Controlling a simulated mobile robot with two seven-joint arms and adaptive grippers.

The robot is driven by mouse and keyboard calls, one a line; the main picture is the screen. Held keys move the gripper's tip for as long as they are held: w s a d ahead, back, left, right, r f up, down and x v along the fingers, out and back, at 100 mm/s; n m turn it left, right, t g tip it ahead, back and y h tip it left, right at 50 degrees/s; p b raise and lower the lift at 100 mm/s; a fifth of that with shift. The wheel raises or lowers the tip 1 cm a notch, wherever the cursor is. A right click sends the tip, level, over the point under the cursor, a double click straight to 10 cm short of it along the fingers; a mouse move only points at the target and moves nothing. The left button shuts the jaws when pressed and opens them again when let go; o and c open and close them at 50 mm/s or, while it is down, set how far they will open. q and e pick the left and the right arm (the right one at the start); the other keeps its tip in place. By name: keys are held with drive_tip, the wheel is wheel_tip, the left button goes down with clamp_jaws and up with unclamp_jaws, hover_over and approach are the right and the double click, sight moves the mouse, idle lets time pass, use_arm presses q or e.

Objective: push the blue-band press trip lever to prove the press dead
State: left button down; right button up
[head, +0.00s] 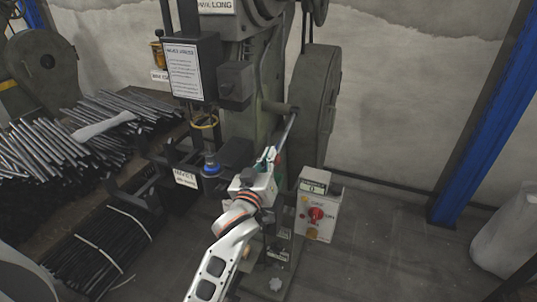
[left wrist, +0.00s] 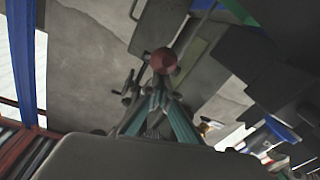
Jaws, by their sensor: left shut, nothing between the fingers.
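The press (head: 262,95) is a grey-green machine with a large side wheel guard. My left gripper (head: 270,156) is shut and empty at the lever's lower end. In the left wrist view its teal fingertips (left wrist: 160,88) are right by the knob; whether they touch it I cannot tell. My right gripper is not in view.
A pale control box (head: 318,208) with a red rotary switch stands just right of my left gripper. Bundles of dark rods (head: 95,253) lie at the left. A blue post (head: 484,115) stands at the right. The floor (head: 385,245) between box and post is clear.

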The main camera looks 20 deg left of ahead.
use_arm(q)
wheel_tip(320, 180, up, 4)
drive_tip(key=a+p, duration=0.1)
drive_tip(key=p, duration=0.2)
drive_tip(key=s+f, duration=0.2)
drive_tip(key=s, duration=0.7)
drive_tip(key=shift+s+d+f+b, duration=0.2)
drive_tip(key=shift+d+b, duration=0.1)
drive_tip(key=shift+b, duration=0.1)
drive_tip(key=shift+r, duration=0.1)
